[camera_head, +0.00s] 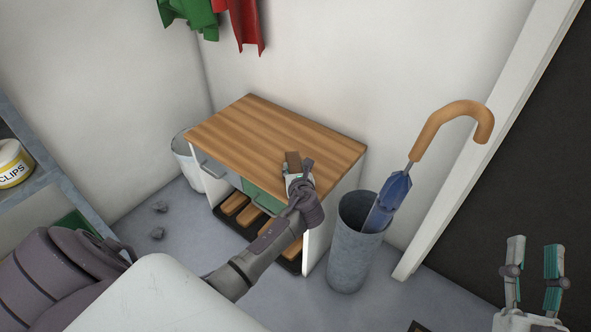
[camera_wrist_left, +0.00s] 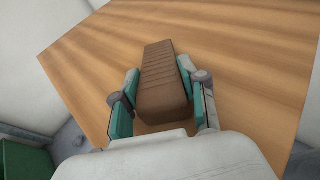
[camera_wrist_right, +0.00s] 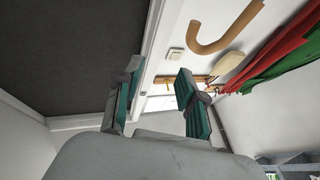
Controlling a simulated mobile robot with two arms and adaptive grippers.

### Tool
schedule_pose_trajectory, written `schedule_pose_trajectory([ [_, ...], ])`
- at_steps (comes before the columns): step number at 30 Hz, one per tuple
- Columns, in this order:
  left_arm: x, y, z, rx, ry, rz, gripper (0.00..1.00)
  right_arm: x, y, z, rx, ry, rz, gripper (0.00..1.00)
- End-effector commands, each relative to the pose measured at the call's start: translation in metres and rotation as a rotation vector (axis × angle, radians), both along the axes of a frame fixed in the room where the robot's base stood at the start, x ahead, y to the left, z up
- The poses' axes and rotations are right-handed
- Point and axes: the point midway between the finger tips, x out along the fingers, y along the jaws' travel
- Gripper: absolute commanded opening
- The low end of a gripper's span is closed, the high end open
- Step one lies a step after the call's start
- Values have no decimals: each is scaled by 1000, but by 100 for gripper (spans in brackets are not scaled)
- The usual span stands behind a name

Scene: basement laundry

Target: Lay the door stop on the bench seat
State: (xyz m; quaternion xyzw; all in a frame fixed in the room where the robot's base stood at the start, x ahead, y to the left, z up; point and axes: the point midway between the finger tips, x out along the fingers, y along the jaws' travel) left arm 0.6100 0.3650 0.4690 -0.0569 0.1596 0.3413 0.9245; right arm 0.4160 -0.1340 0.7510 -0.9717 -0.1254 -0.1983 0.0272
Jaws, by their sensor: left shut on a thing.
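The door stop (camera_wrist_left: 163,83) is a brown ribbed wedge. My left gripper (camera_wrist_left: 163,112) is shut on it, with one finger along each side. In the head view the door stop (camera_head: 293,160) shows as a small brown piece at the tip of my left gripper (camera_head: 298,180), over the front right part of the bench seat (camera_head: 265,130). The seat is a wood-grain top and fills most of the left wrist view (camera_wrist_left: 235,75). I cannot tell whether the wedge touches it. My right gripper (camera_head: 535,268) is open and empty at the lower right; it also shows in the right wrist view (camera_wrist_right: 158,100).
A grey bin (camera_head: 350,250) holding a blue umbrella (camera_head: 390,200) with a wooden handle stands right of the bench. Below the seat are drawers and a rack of brown-topped items (camera_head: 235,203). A pale bin (camera_head: 186,165) stands left. The seat's back and left are bare.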

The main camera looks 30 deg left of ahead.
Motion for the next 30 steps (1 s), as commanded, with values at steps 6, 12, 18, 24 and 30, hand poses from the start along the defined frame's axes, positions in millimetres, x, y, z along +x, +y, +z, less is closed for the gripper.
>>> schedule_pose_trajectory([
  [6,0,0,-3,1,1,0,1,-1,0,2,3,-12,0,40],
  [12,0,0,-3,1,1,0,68,-1,0,2,4,-15,0,40],
  [18,0,0,-3,0,0,0,68,-1,0,2,3,-13,0,40],
  [24,-2,-2,2,-1,1,0,68,2,0,-3,-7,25,-1,40],
  [30,-16,-14,9,-1,2,-1,68,9,-3,-33,-58,213,-13,40],
])
